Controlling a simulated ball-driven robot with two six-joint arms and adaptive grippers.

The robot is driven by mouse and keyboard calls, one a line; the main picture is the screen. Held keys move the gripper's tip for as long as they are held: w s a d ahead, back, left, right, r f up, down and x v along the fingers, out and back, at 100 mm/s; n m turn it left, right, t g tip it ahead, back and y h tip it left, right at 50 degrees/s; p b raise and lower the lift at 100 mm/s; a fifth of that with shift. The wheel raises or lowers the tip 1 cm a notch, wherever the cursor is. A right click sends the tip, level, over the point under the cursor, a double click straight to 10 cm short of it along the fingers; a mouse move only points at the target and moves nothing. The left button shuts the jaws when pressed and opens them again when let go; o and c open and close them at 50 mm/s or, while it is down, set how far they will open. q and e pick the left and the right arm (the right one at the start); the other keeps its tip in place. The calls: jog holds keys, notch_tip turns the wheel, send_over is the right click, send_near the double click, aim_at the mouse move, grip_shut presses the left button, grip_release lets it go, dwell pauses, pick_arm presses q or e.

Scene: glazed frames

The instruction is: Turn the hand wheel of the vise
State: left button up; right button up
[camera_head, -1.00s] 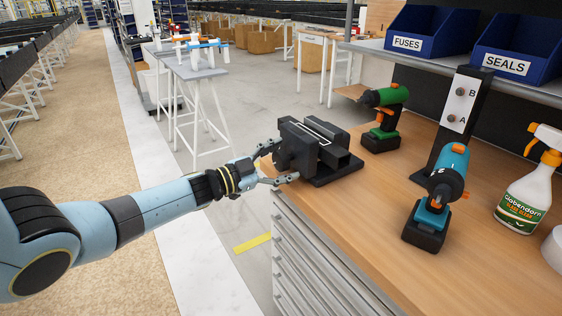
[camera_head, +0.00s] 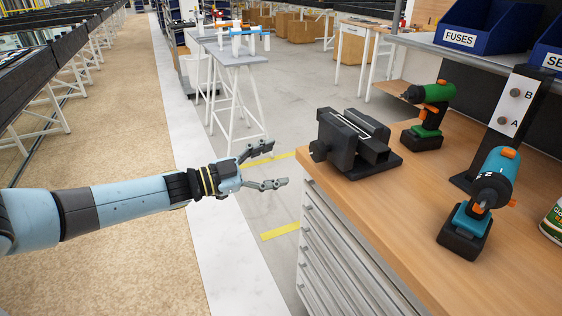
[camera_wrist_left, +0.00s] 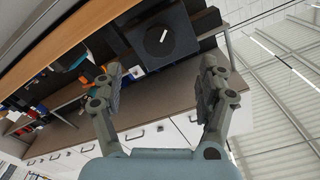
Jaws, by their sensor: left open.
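The black vise (camera_head: 352,150) stands upright near the left end of the wooden workbench. Its small dark hand wheel (camera_head: 318,151) sticks out on its left side. My left gripper (camera_head: 276,165) is open and empty, to the left of the wheel and apart from it, with its fingers pointing towards the vise. In the left wrist view the vise's dark end face (camera_wrist_left: 180,22) shows beyond the open fingers (camera_wrist_left: 162,68), and a round dark wheel (camera_wrist_left: 160,40) with a white mark sits on it. My right gripper is not in view.
A green drill (camera_head: 430,112) and a teal drill (camera_head: 484,205) stand on the workbench (camera_head: 400,225) to the right of the vise. The floor left of the bench is clear around my left arm.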

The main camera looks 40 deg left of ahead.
aim_at(314, 153)
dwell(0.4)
pick_arm(q)
jog(key=w+d+m+b, duration=0.1)
jog(key=w+m+b, duration=0.2)
jog(key=m, duration=0.7)
jog(key=w+d+m+h+b, duration=0.1)
jog(key=w+m+b, duration=0.2)
jog(key=m, duration=0.8)
jog(key=w+d+m+b, duration=0.2)
jog(key=w+m+b, duration=0.1)
jog(key=m, duration=0.8)
jog(key=shift+w+r+g+b, duration=0.15)
jog(key=shift+w+g+b, duration=0.15)
jog(key=shift+b, duration=0.4)
jog(key=shift+w+d, duration=0.25)
jog(key=shift+w, duration=0.1)
jog(key=shift+c, duration=0.2)
